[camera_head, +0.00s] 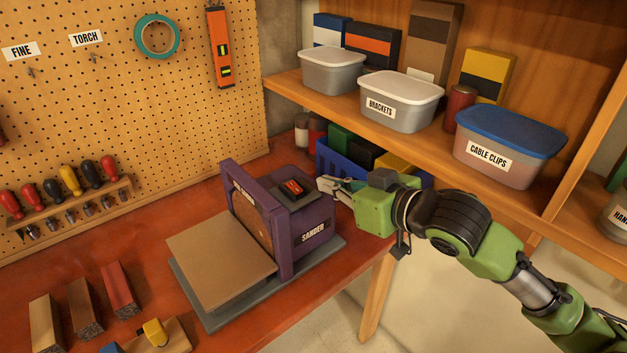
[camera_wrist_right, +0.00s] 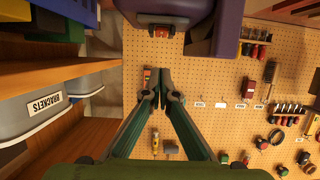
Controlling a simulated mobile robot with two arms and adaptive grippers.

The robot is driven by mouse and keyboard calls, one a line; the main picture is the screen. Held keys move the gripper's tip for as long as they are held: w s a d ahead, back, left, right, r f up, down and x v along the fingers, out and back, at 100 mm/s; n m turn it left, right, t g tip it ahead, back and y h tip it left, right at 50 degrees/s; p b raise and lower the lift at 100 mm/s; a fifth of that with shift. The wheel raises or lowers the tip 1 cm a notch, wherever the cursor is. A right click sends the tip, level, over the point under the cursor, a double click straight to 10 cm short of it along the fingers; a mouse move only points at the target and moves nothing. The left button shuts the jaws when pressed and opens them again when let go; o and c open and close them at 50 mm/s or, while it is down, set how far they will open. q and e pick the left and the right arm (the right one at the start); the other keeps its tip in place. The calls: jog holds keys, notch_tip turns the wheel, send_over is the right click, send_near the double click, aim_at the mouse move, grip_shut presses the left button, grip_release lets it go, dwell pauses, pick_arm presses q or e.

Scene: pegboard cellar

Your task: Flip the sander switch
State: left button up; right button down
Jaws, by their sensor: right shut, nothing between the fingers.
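The purple sander (camera_head: 318,212) stands on the red workbench with its label facing front right. Its red rocker switch (camera_head: 292,187) sits in a dark plate on top of the body. I cannot tell which way the rocker is tipped. My right gripper (camera_head: 324,184) is shut and empty, just right of the switch and apart from it. In the right wrist view the closed fingertips (camera_wrist_right: 163,78) point up the picture, with the switch (camera_wrist_right: 160,31) beyond them and the purple sander body (camera_wrist_right: 204,45) at the top. My left gripper is out of view.
A shelf with lidded boxes, such as the brackets box (camera_head: 402,100) and cable clips box (camera_head: 509,145), is behind and right of my right arm. A blue crate (camera_head: 340,172) stands close behind the gripper. Wood blocks (camera_head: 82,305) lie at the bench's front left.

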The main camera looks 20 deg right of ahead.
jog(key=shift+v, duration=1.1)
jog(key=shift+f, duration=0.2)
